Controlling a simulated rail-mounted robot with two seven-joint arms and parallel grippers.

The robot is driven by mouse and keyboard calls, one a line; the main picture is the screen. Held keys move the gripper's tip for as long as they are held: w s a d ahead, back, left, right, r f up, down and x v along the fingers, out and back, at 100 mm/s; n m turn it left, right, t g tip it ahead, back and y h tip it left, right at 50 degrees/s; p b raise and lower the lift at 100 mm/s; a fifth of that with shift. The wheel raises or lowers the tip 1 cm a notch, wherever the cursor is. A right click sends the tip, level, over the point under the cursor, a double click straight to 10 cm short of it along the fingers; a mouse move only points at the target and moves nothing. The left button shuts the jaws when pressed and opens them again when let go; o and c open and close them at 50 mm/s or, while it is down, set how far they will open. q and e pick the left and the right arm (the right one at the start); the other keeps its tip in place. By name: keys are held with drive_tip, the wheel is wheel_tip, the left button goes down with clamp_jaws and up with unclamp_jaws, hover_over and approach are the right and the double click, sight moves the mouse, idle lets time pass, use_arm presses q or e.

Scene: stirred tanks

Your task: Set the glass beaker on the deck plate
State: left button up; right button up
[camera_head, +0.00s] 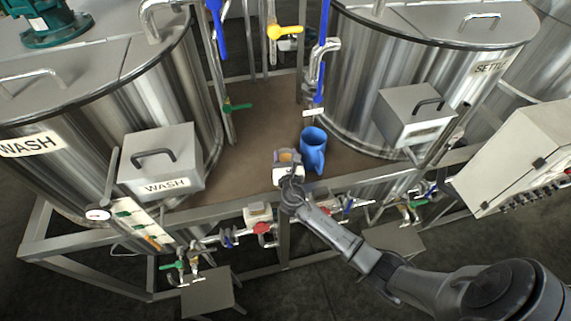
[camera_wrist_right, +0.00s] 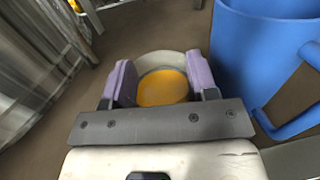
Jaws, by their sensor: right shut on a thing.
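The glass beaker (camera_wrist_right: 164,62) has a pale rim and orange-yellow contents in the right wrist view. My right gripper (camera_wrist_right: 162,84) is shut on it, with one purple finger pad on each side. In the head view the right gripper (camera_head: 288,164) is over the front part of the brown deck plate (camera_head: 251,138), between the two tanks. My left gripper is not in view.
A blue jug (camera_head: 313,146) stands on the plate close to the right of the beaker; its handle (camera_wrist_right: 290,125) shows near the right finger. The WASH tank (camera_head: 190,100) is left, the SETTLE tank (camera_head: 350,75) right. The plate is clear left of the gripper.

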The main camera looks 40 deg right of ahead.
drive_tip(key=shift+f+b, duration=0.45)
drive_tip(key=shift+f, duration=1.4)
drive_tip(key=shift+f, duration=0.15)
drive_tip(key=o, duration=1.1)
drive_tip(key=shift+c, duration=0.2)
